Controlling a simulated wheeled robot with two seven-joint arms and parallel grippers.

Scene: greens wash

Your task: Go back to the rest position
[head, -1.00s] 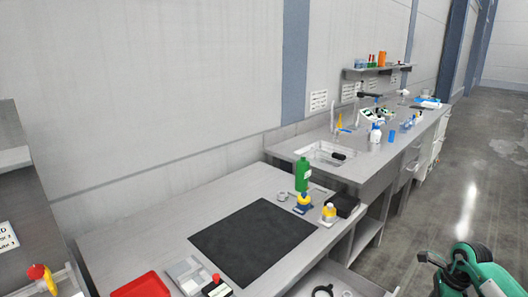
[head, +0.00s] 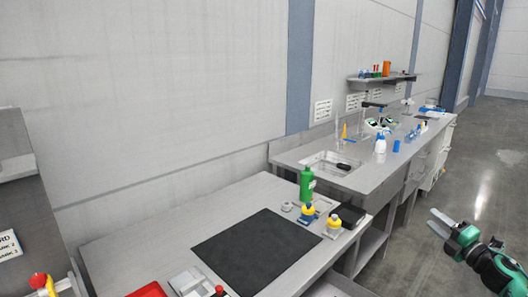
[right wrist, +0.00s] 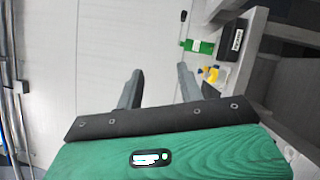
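My right gripper (head: 439,223) is in the head view at the right, out over the floor beyond the benches' right edge, touching nothing. In the right wrist view its two dark fingers (right wrist: 158,86) stand well apart with only the pale wall behind them, so it is open and empty. My left gripper is in neither view now.
A low bench with a black mat (head: 255,250) holds a green bottle (head: 307,185), two yellow-topped items and a red tray (head: 147,291). A sink bench (head: 365,176) runs behind it. Bare floor (head: 490,190) lies at the right. The green bottle also shows in the right wrist view (right wrist: 199,46).

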